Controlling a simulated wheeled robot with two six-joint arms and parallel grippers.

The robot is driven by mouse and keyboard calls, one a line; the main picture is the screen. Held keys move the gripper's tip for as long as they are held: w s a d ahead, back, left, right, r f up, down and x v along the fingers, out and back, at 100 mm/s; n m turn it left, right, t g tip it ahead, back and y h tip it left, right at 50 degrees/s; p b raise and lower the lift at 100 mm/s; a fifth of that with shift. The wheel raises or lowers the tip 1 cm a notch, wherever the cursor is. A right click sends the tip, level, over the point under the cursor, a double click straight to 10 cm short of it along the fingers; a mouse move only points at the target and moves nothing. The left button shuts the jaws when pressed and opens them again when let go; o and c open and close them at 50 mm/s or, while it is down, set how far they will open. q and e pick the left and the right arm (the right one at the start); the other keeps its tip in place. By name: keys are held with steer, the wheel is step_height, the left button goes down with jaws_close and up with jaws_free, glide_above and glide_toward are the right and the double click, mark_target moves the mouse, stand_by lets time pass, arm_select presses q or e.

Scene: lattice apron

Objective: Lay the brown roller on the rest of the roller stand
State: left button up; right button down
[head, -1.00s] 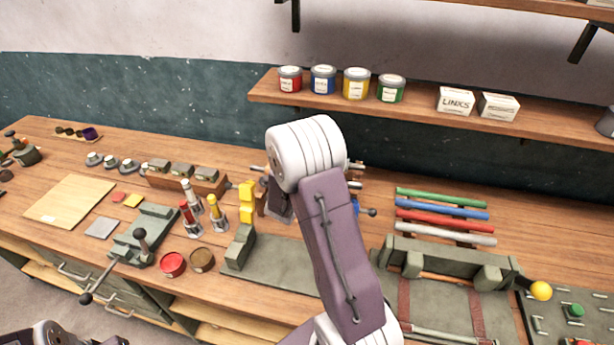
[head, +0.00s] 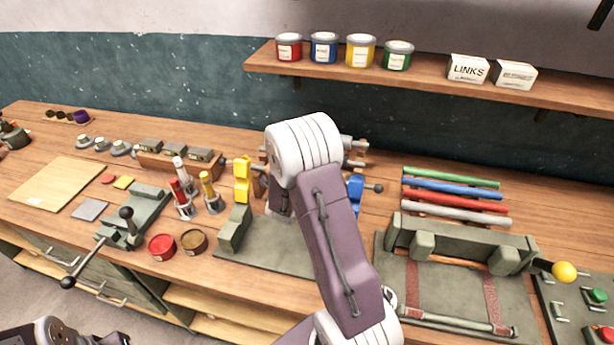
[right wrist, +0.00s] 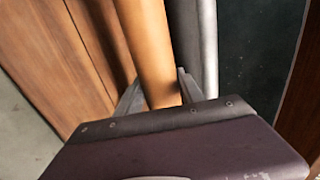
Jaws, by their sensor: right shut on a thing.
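In the right wrist view my right gripper (right wrist: 155,95) is shut on the brown roller (right wrist: 150,45), a smooth orange-brown cylinder running between its two grey fingers. A grey cylinder (right wrist: 208,40) lies close beside it on the right; I cannot tell whether they touch. In the head view my right arm's white joint and purple link hide this gripper and the brown roller. Grey rod ends (head: 354,150) stick out behind the joint; whether they belong to the roller stand I cannot tell. Part of my left arm shows at the lower left edge, its fingertips out of frame.
A shelf (head: 420,80) overhangs the back.

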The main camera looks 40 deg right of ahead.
steer(key=c, duration=0.7)
jaws_free()
steer(key=shift+o, duration=0.2)
steer(key=shift+s+a, duration=0.1)
steer(key=v, duration=0.9)
